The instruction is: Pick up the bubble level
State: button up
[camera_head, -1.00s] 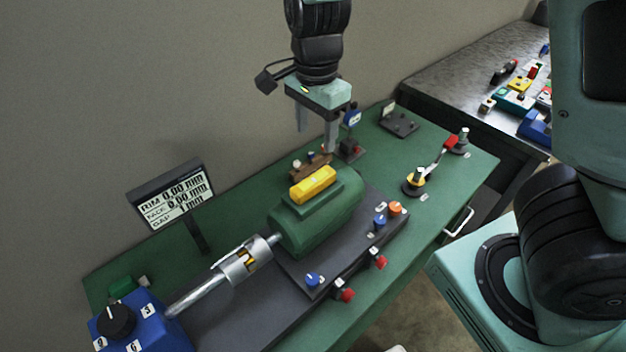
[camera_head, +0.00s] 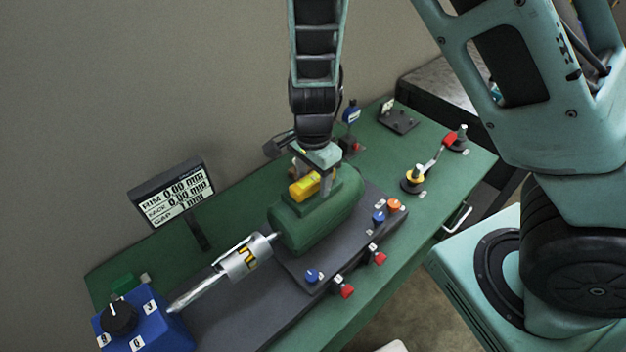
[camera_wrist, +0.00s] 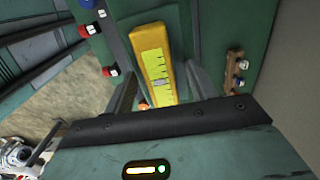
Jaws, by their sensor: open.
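The bubble level is a yellow bar (camera_head: 303,187) lying on top of the green motor housing (camera_head: 312,222) in the head view. In the wrist view the bubble level (camera_wrist: 156,62) shows its yellow-green scale face, between the two fingers. My gripper (camera_head: 316,182) is down at the motor top, open, with a finger on either side of the level's near end. In the wrist view my gripper (camera_wrist: 162,85) has clear gaps between its fingers and the level. The gripper hides part of the level in the head view.
A display panel (camera_head: 173,193) stands at the left. A blue box with a black knob (camera_head: 119,318) is at the lower left. A silver shaft coupling (camera_head: 244,258) joins the motor. Red and blue knobs (camera_head: 379,258) line the dark base. A small wooden rack (camera_wrist: 236,72) stands beside the motor.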

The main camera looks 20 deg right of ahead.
jog(key=c, duration=1.2)
